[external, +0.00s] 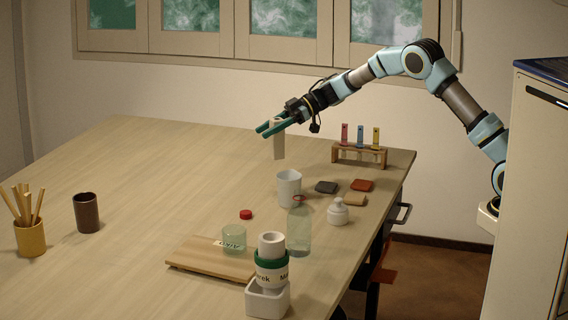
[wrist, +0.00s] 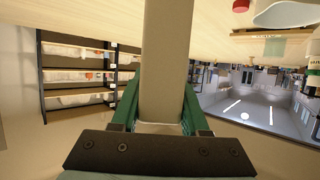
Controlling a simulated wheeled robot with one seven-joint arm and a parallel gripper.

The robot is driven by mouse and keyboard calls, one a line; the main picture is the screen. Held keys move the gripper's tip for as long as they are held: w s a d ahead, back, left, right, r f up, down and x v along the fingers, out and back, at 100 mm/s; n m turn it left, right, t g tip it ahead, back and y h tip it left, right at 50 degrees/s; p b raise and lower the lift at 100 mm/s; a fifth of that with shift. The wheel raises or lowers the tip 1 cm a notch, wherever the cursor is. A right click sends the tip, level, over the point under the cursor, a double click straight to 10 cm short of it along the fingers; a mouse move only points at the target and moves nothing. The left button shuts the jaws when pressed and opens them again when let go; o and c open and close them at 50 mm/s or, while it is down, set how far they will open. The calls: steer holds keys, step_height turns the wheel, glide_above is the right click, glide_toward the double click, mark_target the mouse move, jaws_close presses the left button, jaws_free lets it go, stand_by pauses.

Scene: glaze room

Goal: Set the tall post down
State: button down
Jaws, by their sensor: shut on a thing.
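The tall post (external: 279,143) is a pale wooden bar. It hangs roughly upright from my gripper (external: 263,131), over the far right part of the wooden table (external: 150,170). My gripper's green fingers are shut on the post near its upper end. I cannot tell whether its lower end touches the table or is a little above it. In the wrist view the post (wrist: 166,60) runs up between the two green fingers (wrist: 160,105), and its far end is cut off by the frame's top.
A rack (external: 345,154) with coloured strips stands right of the post. A white cup (external: 289,188), several coloured tiles (external: 362,185), a white bottle (external: 338,212) and a clear bottle (external: 299,230) stand nearer. A dark cup (external: 87,213) is far left. The table left of the post is clear.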

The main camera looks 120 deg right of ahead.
mark_target(272, 154)
steer(key=shift+f+p, duration=0.75)
steer(key=shift+f, duration=3.2)
steer(key=shift+f, duration=0.2)
steer(key=shift+c, duration=2)
jaws_free()
